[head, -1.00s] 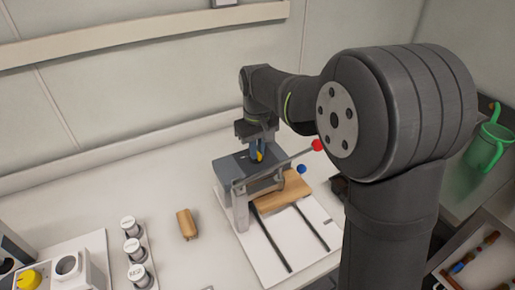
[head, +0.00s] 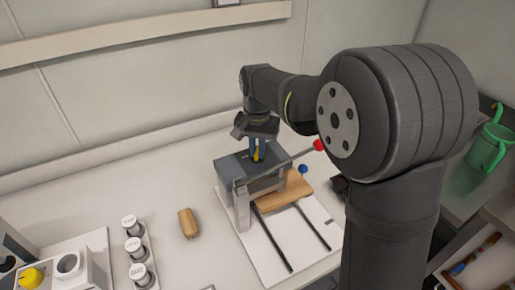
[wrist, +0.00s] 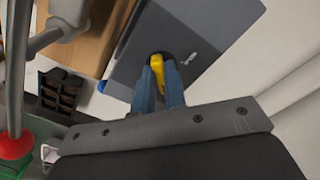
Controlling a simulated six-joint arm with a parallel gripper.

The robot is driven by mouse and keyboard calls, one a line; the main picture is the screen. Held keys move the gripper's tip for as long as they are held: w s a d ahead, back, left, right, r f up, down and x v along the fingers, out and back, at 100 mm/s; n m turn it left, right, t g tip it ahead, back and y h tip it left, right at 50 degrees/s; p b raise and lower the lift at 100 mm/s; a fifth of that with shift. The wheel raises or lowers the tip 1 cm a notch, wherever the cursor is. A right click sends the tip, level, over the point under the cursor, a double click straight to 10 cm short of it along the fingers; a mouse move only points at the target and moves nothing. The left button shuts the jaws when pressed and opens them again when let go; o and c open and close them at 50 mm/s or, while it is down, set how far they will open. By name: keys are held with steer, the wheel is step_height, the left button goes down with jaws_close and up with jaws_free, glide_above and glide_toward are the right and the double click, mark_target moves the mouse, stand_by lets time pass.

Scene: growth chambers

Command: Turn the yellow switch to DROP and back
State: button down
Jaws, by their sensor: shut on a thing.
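The yellow switch (wrist: 157,66) is on top of a grey box-shaped machine (wrist: 205,30), seen in the wrist view. My gripper (wrist: 160,80) has its two blue fingers closed around the switch, one on each side. In the head view my gripper (head: 258,152) reaches down onto the top of the grey machine (head: 232,168), with a bit of yellow showing between the fingers. A small white marking (wrist: 190,58) is beside the switch; I cannot read it. The switch's base is partly hidden by the fingers.
A metal lever with a red knob (head: 319,145) crosses in front of the machine. A wooden block (head: 290,190) is under it, and another (head: 188,223) lies left on the table. Lidded jars (head: 134,246) and a device with a yellow knob (head: 31,278) stand further left.

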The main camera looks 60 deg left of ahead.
mark_target(257, 151)
steer(key=shift+m, duration=0.4)
steer(key=c, duration=1.5)
jaws_free()
steer(key=shift+r, duration=0.15)
step_height(257, 151, up, 17)
steer(key=shift+r, duration=0.1)
step_height(257, 151, down, 18)
steer(key=shift+r, duration=0.25)
steer(key=shift+r, duration=0.1)
